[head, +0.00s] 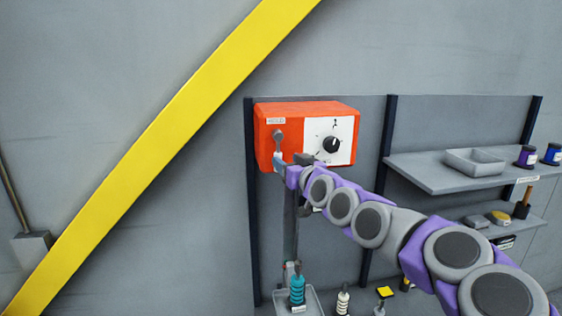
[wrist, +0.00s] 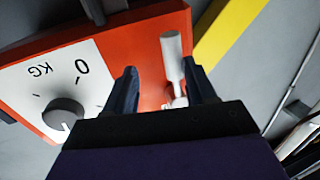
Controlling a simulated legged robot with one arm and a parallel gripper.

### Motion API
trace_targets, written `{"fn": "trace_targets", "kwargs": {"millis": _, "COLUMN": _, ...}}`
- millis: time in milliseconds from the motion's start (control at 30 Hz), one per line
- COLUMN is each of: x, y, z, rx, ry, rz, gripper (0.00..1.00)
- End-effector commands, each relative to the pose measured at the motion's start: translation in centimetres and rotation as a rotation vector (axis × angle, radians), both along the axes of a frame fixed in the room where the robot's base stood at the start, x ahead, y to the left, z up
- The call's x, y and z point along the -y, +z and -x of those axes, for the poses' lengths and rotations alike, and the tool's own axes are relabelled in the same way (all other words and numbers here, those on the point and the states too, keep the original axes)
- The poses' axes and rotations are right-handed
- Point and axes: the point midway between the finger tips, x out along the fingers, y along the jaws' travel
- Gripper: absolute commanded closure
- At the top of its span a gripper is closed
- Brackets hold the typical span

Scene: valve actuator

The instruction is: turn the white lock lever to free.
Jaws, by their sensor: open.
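The white lock lever (wrist: 173,58) is a pale rod on the orange-red front of the valve box (head: 264,150). In the wrist view it shows between my gripper's two dark fingers, closer to the right one, with a clear gap to the left one. My gripper (wrist: 160,84) is open; I cannot tell whether the right finger touches the lever. In the head view the lever (head: 278,136) is a small greyish shape at the box's left, under a small label, and my gripper (head: 282,160) is at its lower end, partly hiding it.
A white dial panel (head: 345,130) with a black knob (head: 331,145) is right of the lever in the head view. A yellow diagonal beam (head: 165,135) crosses the wall at left. Shelves (head: 440,180) with a tray and jars are at right. Bottles stand below the box.

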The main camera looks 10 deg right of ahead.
Motion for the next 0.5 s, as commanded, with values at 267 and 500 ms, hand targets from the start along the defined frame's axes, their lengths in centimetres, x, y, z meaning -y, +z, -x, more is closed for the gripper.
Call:
{"fn": "trace_targets", "kwargs": {"millis": 267, "x": -2.5, "y": 0.6, "z": 0.6, "rx": 0.010, "ry": 0.003, "rz": 0.015, "gripper": 0.45}}
{"fn": "trace_targets", "kwargs": {"millis": 500, "x": -2.3, "y": 0.6, "z": 0.8, "rx": 0.009, "ry": 0.007, "rz": 0.013, "gripper": 0.68}}
